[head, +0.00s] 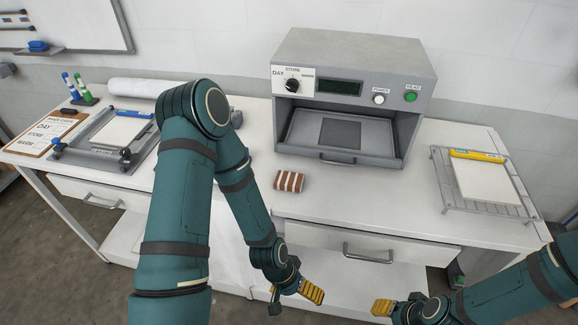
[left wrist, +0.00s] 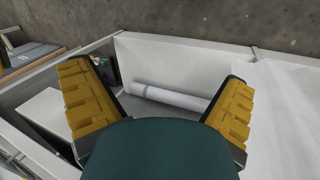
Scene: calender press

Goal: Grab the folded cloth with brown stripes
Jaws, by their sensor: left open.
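The folded cloth with brown and white stripes (head: 289,181) lies on the white bench top, in front of the press and near the bench's front edge. My left gripper (head: 293,297) is open and empty, in front of the bench and below the cloth in the head view. In the left wrist view, its two yellow-padded fingers (left wrist: 160,105) are wide apart with nothing between them. The cloth does not show in that view. My right gripper (head: 397,307) is at the bottom right, away from the cloth; one yellow finger pad shows clearly, and its opening is unclear.
The grey press (head: 350,57) stands behind the cloth. A screen frame (head: 104,134) and clipboard (head: 42,133) are at left, a rack with a yellow-handled tool (head: 480,180) at right. A drawer handle (head: 368,254) projects below the bench top. Bench space around the cloth is clear. A white roll (left wrist: 170,96) lies on the lower shelf.

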